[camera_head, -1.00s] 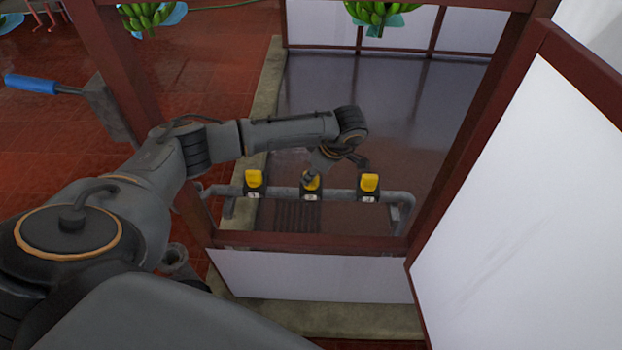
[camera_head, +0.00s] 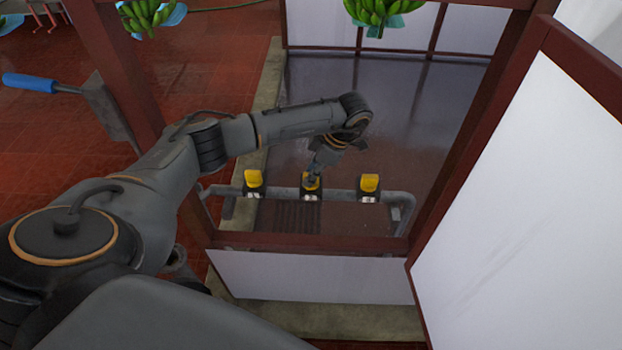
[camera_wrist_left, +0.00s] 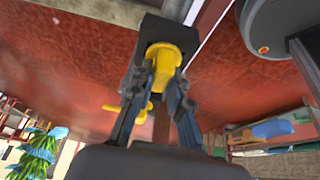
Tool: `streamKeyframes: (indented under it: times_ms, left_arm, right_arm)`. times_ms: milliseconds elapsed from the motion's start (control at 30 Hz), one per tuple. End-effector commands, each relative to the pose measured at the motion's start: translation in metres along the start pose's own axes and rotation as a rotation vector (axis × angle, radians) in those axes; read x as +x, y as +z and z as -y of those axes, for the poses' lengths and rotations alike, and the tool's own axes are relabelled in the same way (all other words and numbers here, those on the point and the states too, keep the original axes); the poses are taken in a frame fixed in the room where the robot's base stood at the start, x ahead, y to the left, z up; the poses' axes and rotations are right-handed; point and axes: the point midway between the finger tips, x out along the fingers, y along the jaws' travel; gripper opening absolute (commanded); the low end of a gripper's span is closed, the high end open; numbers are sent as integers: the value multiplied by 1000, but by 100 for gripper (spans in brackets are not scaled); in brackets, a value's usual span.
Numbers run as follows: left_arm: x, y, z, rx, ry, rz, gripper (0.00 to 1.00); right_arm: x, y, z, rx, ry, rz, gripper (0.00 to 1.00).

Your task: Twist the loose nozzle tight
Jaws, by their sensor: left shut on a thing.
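Three yellow-topped nozzles with black bodies sit in a row on a grey pipe (camera_head: 338,194): a left one (camera_head: 254,178), a middle one (camera_head: 311,183) and a right one (camera_head: 370,184). My left gripper (camera_head: 314,177) reaches down onto the middle nozzle and partly hides it. In the left wrist view, my left gripper (camera_wrist_left: 158,82) has its two fingers shut on either side of the yellow nozzle (camera_wrist_left: 163,57). Another yellow part (camera_wrist_left: 125,107) shows behind the left finger. I cannot tell by sight which nozzle is loose. My right gripper is not in view.
A dark red frame post (camera_head: 125,70) and a lower rail (camera_head: 300,243) border the opening that my arm reaches through. A white panel (camera_head: 530,190) stands at right. Green banana bunches (camera_head: 383,10) hang at the top. A blue-handled tool (camera_head: 30,83) is at left.

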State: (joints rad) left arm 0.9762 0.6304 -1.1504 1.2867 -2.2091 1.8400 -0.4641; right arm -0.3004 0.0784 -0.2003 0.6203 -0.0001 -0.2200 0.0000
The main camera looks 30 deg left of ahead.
Motion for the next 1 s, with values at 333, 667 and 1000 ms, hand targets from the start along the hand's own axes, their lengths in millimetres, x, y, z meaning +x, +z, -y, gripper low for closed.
streamKeyframes:
  times_ms: [333, 667, 1000]
  left_arm:
    - [0, 1, 0, -69, -30, 1, 0]
    - [0, 1, 0, -69, -29, 1, 43]
    - [0, 0, 0, -69, -28, 1, 64]
  right_arm:
    - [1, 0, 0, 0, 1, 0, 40]
    - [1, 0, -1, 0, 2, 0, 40]
    - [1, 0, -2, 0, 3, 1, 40]
